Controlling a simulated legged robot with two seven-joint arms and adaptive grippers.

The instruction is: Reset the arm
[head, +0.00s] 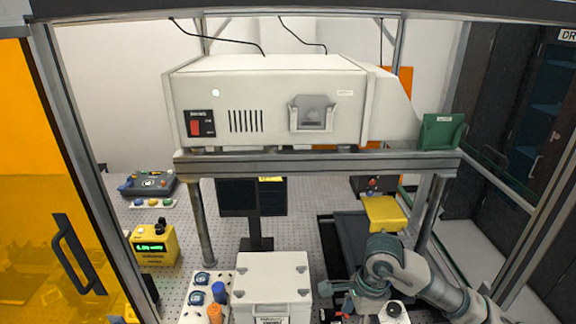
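My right arm (425,285) reaches in from the lower right, bent at a grey joint beside the yellow block. Its gripper (335,298) points left, just right of the white case (273,285). The gripper is small and partly cut off by the bottom edge, so I cannot tell whether it is open or shut, or whether it holds anything. Small red bits show near its fingers. My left gripper is not in view.
A large white instrument (270,100) with a red switch stands on a raised shelf (320,163) above the perforated table (310,195). Frame posts flank the opening.

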